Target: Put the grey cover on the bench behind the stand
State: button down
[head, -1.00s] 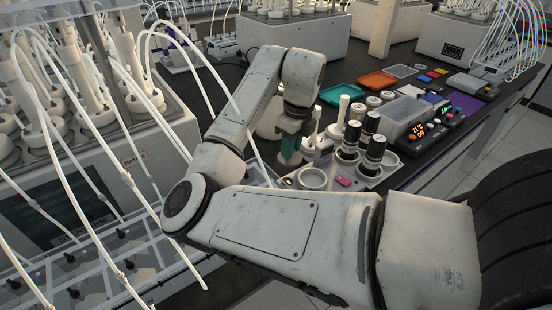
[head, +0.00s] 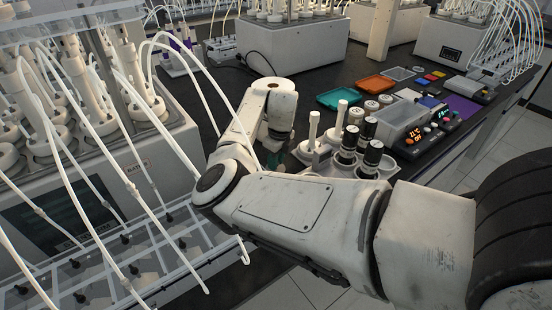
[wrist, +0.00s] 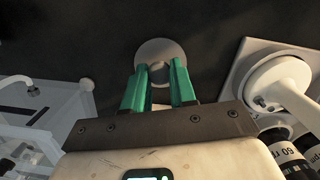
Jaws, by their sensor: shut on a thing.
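The grey cover (wrist: 152,47) is a round disc with a knob, seen ahead of my fingers in the wrist view. My gripper (wrist: 160,70) has its green fingers shut on the knob, with the disc over the dark bench top. I cannot tell whether the disc touches the bench. The stand (wrist: 236,70) lies to the right of the cover, apart from it. In the head view the stand (head: 398,167) holds dark-capped bottles and white posts, and my forearm hides its near part. My gripper (head: 302,154) is mostly behind my wrist there, and the cover is hidden.
The bench (head: 215,95) is bare left of my wrist. A reactor unit (head: 60,190) with white tubes and a clear rack stands at the left. A teal tray (head: 339,95), an orange tray (head: 377,87) and a clear bin (head: 402,120) lie beyond the stand.

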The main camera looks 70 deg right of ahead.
aim_at(279, 170)
jog(key=shift+f, duration=0.2)
jog(key=c, duration=0.9)
grip_release()
jog(key=r, duration=0.4)
jog(key=s+r+b, duration=0.1)
jog(key=r, duration=0.7)
jog(key=shift+s+a+r+b, duration=0.1)
jog(key=shift+s+a+b, duration=0.1)
jog(key=shift+s+b, duration=0.1)
jog(key=shift+w, duration=0.1)
